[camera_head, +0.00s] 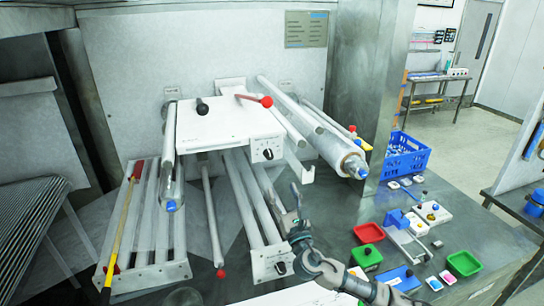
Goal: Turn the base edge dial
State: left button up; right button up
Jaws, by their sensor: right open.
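The base edge dial (281,268) is a black round knob on the white front end plate of the lower roller rack. A similar black dial (268,154) sits on the front edge of the white upper box (222,128). My right gripper (288,203) is open and empty, its arm coming in from the lower right. It is above and slightly right of the base dial in the picture, apart from it as far as I can tell. My right wrist is close to the right edge of the dial's end plate. My left gripper is not in view.
Long rollers extend around the rack, one large roller (340,152) jutting right. A red-knobbed lever (266,101) is on the upper box. Red tray (369,233), green trays (464,263), and a blue crate (405,155) occupy the right side of the bench.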

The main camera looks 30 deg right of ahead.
jog(key=p, duration=0.1)
send_near(271, 159)
jog(key=w+r, duration=0.2)
jog(key=w, duration=0.1)
jog(key=p+x, duration=0.1)
jog(key=x, duration=0.2)
jog(key=shift+w+d, duration=0.2)
jog(key=shift+w, duration=0.1)
jog(key=w, duration=0.1)
jog(key=w+d, duration=0.1)
jog(key=shift+w+d+r, duration=0.25)
jog(key=shift+w+r, duration=0.1)
jog(key=shift+w, duration=0.05)
jog(key=shift+a, duration=0.2)
jog(key=shift+a+r, duration=0.15)
jog(key=shift+a, duration=0.25)
jog(key=shift+c, duration=0.2)
jog(key=shift+s, duration=0.1)
jog(key=c, duration=0.8)
jog(key=shift+d, duration=0.1)
grip_shut()
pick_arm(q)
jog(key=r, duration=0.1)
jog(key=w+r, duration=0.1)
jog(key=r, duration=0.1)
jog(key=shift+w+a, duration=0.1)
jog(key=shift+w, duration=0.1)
pick_arm(e)
jog(key=shift+d, duration=0.2)
